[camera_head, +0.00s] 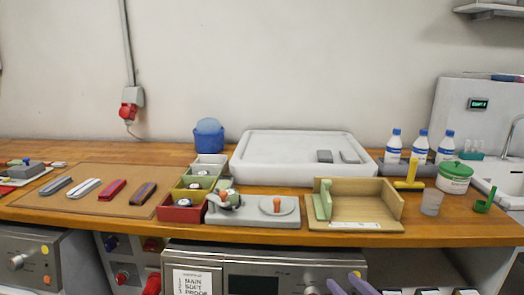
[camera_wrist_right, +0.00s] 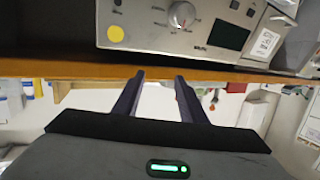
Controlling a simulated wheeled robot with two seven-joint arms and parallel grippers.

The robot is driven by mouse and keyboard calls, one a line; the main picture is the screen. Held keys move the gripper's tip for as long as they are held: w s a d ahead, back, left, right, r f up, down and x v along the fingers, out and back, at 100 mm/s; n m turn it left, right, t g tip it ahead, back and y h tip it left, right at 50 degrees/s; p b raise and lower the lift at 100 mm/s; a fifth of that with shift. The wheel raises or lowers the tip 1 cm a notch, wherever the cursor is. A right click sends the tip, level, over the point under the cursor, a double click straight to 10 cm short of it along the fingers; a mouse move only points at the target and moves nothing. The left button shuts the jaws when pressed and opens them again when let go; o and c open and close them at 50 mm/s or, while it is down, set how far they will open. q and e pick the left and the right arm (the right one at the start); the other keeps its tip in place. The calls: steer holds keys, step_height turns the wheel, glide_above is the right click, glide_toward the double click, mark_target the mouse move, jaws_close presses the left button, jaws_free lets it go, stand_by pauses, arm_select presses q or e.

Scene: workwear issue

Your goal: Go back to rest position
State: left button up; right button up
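My right gripper (camera_head: 344,280) shows at the bottom of the head view, low in front of the workbench and below its front edge. Only its two purplish fingers show there. In the right wrist view, the fingers of this gripper (camera_wrist_right: 159,77) stand apart with nothing between them, so it is open and empty. It touches nothing that I can see. My left gripper is not in view.
The wooden workbench (camera_head: 280,237) carries a brown mat (camera_head: 85,207), coloured bins (camera_head: 181,213), a white tray (camera_head: 300,177), a wooden corner fixture (camera_head: 365,210) and bottles (camera_head: 420,145). Appliances (camera_head: 235,262) stand under it. A sink (camera_head: 495,175) is at right.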

steer(key=s+a+f+g+h, duration=0.1)
steer(key=s+f+g, duration=0.2)
steer(key=s+f, duration=0.8)
steer(key=s+a+f+m+g+h, duration=0.1)
steer(key=s+f+g, duration=0.2)
steer(key=s+f, duration=0.9)
steer(key=s, duration=0.6)
steer(key=shift+a+f, duration=0.2)
steer(key=shift+a, duration=0.2)
